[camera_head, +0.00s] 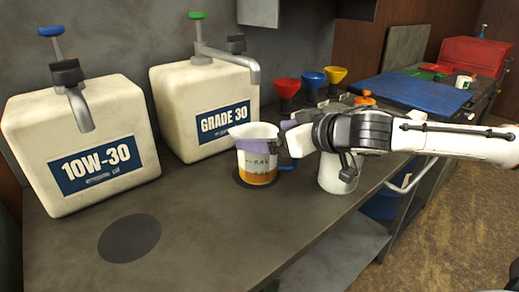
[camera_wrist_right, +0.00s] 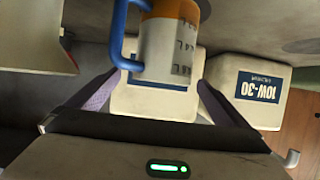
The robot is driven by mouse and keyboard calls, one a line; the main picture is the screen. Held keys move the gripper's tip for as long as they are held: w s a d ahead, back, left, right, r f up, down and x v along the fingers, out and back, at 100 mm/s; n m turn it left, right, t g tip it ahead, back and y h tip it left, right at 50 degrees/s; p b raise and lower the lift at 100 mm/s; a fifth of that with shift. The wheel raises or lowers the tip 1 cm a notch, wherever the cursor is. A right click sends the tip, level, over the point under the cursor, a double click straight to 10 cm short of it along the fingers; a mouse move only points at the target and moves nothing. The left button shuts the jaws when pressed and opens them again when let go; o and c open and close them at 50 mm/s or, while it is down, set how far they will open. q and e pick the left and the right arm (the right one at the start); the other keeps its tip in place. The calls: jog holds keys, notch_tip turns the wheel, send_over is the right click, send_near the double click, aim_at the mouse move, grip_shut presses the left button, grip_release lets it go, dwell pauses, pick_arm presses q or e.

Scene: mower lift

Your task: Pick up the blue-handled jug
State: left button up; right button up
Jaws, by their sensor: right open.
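The jug (camera_head: 257,163) stands upright on a round dark pad on the bench, with amber liquid in its lower part. Its blue handle (camera_head: 287,167) points right. In the right wrist view the jug (camera_wrist_right: 168,50) appears upside down, with the handle (camera_wrist_right: 117,35) on the left. My right gripper (camera_head: 270,138) is at the jug's upper part, its purple fingers spread. In the wrist view the open fingers (camera_wrist_right: 157,90) lie either side of the jug's rim end; contact cannot be told. My left gripper is not in view.
Two cream oil containers, 10W-30 (camera_head: 85,120) and GRADE 30 (camera_head: 185,115), stand behind and left. A white container (camera_head: 337,175) stands below my right wrist. A dark disc (camera_head: 130,238) lies on clear bench.

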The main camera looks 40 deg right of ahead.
jog(key=shift+w+p, duration=0.3)
jog(key=shift+w, duration=0.2)
jog(key=shift+w+a+f, duration=0.3)
jog(key=shift+f, duration=0.05)
jog(key=shift+c, duration=0.3)
jog(key=shift+r, duration=0.1)
jog(key=c, duration=1.8)
